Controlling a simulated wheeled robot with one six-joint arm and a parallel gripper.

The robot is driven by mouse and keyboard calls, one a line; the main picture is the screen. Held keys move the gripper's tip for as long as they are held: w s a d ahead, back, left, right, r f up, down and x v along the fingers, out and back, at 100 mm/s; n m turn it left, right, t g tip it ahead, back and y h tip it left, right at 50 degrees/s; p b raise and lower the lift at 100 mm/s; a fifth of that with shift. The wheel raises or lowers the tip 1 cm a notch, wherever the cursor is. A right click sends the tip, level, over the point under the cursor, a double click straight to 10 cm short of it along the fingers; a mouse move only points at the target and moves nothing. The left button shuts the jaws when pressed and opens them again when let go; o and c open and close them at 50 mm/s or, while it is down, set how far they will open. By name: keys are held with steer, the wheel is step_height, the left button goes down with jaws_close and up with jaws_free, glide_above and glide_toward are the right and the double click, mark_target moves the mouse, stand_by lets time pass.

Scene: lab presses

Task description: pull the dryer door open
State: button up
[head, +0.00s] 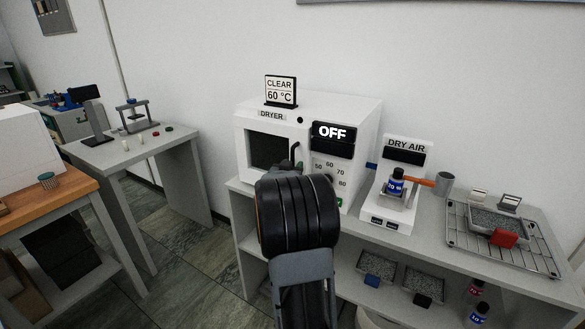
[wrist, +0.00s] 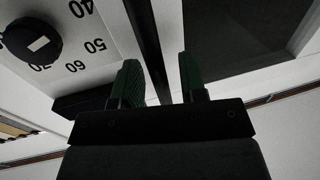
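The white dryer (head: 365,115) stands on the bench, its door (head: 268,150) with a dark window looking shut. The dark upright handle (head: 296,153) is at the door's right edge, partly hidden by my arm. In the wrist view, which looks upside down, the handle (wrist: 146,30) runs as a dark bar into the gap between my gripper's (wrist: 160,62) two green fingers. The fingers are apart, with a visible gap beside the bar, closer to the left finger. I cannot tell whether either finger touches it. The door window (wrist: 235,35) is at right.
Right of the door are the dryer's OFF display (head: 333,133) and a dial (wrist: 30,42). The dry air unit (head: 402,150) with a blue bottle stands close on the right, then a wire rack (head: 460,240) with a tray. Open floor (head: 190,260) lies to the left.

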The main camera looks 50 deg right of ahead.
jaws_close()
stand_by(0.4)
